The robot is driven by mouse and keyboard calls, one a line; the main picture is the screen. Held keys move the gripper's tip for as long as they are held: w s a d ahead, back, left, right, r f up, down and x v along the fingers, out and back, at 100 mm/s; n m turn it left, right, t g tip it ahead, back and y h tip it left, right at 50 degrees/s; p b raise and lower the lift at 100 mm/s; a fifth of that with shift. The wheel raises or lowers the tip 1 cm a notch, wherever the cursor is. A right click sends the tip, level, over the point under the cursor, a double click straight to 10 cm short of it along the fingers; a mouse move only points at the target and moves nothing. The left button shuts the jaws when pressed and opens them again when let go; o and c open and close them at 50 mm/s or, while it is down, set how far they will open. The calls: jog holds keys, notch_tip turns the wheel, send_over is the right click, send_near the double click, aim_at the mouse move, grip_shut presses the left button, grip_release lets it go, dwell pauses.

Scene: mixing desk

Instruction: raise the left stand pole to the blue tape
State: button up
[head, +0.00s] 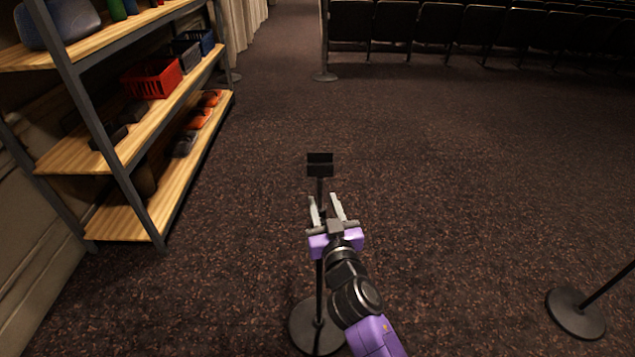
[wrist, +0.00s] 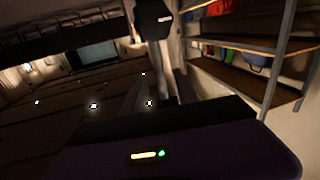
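A black stand has a round base (head: 306,334), a thin upright pole (head: 319,285) and a small dark plate (head: 320,165) on top. My gripper (head: 326,203) has two light-grey fingers standing apart, just below the plate. The pole's upper part lines up with the gap between the fingers in the head view; I cannot tell whether they touch it. My gripper body hides part of the pole. The wrist view is dark and tilted, with a black part bearing a small white mark (wrist: 163,19) close ahead. I see no blue tape.
A second stand's base (head: 577,313) and slanting pole (head: 612,283) are at the lower right. A shelf (head: 60,155) with a red basket (head: 152,78) stands left. The carpet between is clear.

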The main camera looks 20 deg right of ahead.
jog(key=shift+w+d+r+m, duration=0.15)
jog(key=shift+w+m, duration=0.15)
jog(key=shift+w, duration=0.15)
jog(key=w, duration=0.6)
jog(key=shift+w+d, duration=0.35)
jog(key=shift+w, duration=0.05)
grip_shut()
dwell(0.8)
